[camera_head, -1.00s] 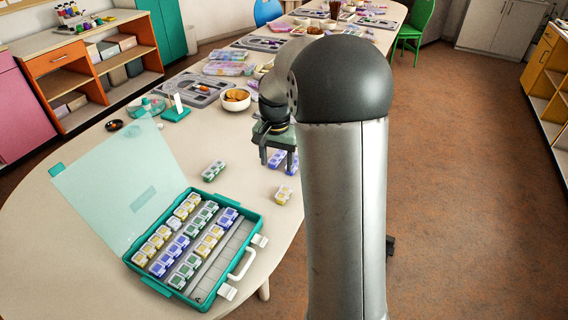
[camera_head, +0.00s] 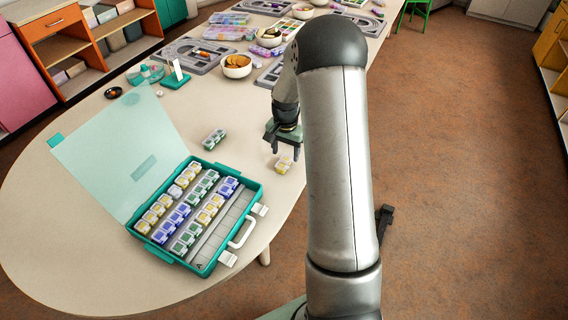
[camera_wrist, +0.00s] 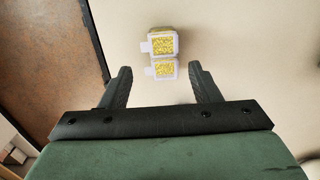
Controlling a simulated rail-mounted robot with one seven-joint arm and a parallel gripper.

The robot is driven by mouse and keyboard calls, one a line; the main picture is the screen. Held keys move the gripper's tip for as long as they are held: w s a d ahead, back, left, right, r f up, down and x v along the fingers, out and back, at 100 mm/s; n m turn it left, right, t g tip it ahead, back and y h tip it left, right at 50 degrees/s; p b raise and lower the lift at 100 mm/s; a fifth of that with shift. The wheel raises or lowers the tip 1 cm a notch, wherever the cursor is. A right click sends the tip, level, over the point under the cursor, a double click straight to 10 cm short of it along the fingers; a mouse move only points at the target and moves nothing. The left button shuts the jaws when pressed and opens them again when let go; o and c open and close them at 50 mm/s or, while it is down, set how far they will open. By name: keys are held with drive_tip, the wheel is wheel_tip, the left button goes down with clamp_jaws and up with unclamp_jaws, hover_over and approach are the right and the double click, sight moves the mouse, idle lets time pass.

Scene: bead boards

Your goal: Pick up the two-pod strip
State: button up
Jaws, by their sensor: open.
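A two-pod strip with yellow beads (camera_head: 284,164) lies on the pale table, right of the open case. In the wrist view the yellow strip (camera_wrist: 163,46) shows its two clear-lidded pods, one beyond the other, with small tabs on their left sides. My gripper (camera_head: 284,148) is above the table just beyond this strip. Its fingers (camera_wrist: 160,80) are open and empty, one to either side of the strip's line, and the strip lies mostly ahead of the fingertips. I cannot tell the exact height gap. A green-bead strip (camera_head: 214,138) lies to the left.
A teal case (camera_head: 258,196) with its clear lid (camera_head: 110,160) open holds rows of yellow, blue and green pods. Grey trays (camera_head: 196,56) and a bowl of orange pieces (camera_head: 236,66) stand farther back. The table's right edge is close to the yellow strip.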

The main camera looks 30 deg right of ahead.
sight(285, 159)
drive_tip(key=f, duration=0.3)
drive_tip(key=f+p, duration=0.1)
drive_tip(key=f, duration=0.1)
drive_tip(key=shift+w, duration=0.35)
drive_tip(key=c, duration=0.9)
drive_tip(key=shift+o, duration=0.2)
